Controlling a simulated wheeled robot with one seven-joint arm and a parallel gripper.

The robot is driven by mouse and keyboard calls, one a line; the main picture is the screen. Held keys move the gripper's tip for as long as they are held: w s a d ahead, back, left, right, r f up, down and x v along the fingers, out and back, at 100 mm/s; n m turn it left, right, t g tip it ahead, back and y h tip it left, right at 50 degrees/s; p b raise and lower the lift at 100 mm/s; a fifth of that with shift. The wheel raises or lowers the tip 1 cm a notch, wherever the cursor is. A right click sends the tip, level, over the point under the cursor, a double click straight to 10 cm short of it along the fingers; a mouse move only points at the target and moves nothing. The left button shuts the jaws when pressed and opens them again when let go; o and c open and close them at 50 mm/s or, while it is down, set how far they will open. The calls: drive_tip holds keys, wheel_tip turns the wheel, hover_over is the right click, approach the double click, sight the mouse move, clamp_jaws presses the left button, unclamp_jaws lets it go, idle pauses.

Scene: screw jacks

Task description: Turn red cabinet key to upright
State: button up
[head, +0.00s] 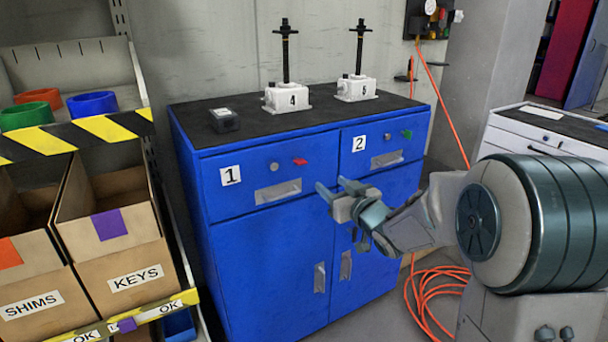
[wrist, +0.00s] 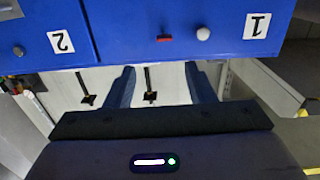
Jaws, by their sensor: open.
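The red key (head: 300,162) sits on the drawer front marked 1 of the blue cabinet (head: 268,255), right of a small round grey knob (head: 274,168). It looks roughly horizontal, not upright. In the wrist view, which is upside down, the red key (wrist: 164,38) is a short horizontal bar beside the pale knob (wrist: 203,34). My gripper (head: 332,187) is in front of the cabinet, to the right of and below the key. It is open and empty. In the wrist view its fingers (wrist: 161,72) are apart, and the key shows beyond their tips, not touched.
A green key (head: 407,134) is on drawer 2. Two white screw jacks, 4 (head: 287,97) and 5 (head: 356,88), and a small black box (head: 224,120) stand on the cabinet top. Boxes on a rack (head: 110,235) are at the left. An orange hose (head: 435,295) lies at the right.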

sight(303, 164)
drive_tip(key=x, duration=1.4)
drive_tip(key=shift+s+a+r, duration=0.1)
drive_tip(key=shift+a+r, duration=0.1)
drive_tip(key=shift+a, duration=0.1)
drive_tip(key=shift+c, duration=0.3)
drive_tip(key=c, duration=0.9)
